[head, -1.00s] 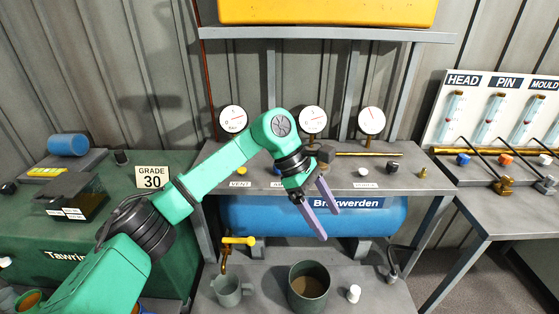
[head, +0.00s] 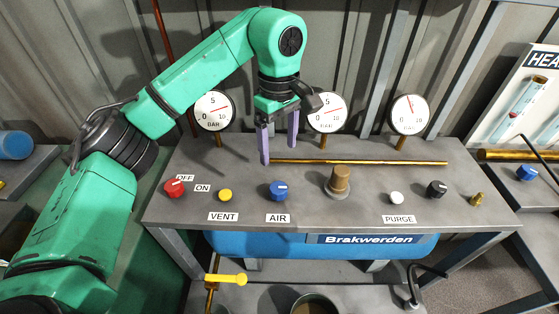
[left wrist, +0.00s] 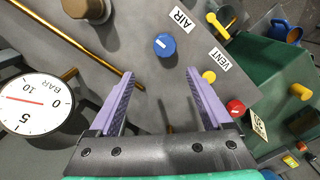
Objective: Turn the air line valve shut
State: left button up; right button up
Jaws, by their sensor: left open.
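The air line valve is a blue knob (head: 278,190) with a white mark, behind the AIR label (head: 278,218) on the grey bench top. In the left wrist view the blue knob (left wrist: 165,45) lies ahead of the fingers, a little above the gap between their tips. My left gripper (head: 278,142) is open and empty, its purple fingers pointing down above the bench behind the knob, apart from it. In the left wrist view its two fingers (left wrist: 160,75) stand wide apart. My right gripper is not in view.
A red knob (head: 174,188), yellow button (head: 225,195), brown knob (head: 340,180), white button (head: 396,198) and black knob (head: 436,189) share the bench. A brass pipe (head: 360,162) and gauges, including the middle gauge (head: 327,113), stand behind.

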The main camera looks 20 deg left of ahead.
pick_arm(q)
jog(key=p, duration=0.2)
send_over(278, 187)
jog(key=s, duration=0.1)
notch_tip(278, 187, down, 6)
jog(key=shift+d+r, duration=0.15)
jog(key=f, duration=0.2)
jog(key=w+f+p, duration=0.1)
jog(key=f, duration=0.2)
jog(key=shift+w, duration=0.1)
jog(key=shift+f, duration=0.25)
jog(key=shift+s, duration=0.2)
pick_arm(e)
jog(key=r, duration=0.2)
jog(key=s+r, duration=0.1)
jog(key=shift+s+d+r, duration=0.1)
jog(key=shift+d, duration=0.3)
pick_arm(q)
jog(key=c, duration=0.3)
grip_shut()
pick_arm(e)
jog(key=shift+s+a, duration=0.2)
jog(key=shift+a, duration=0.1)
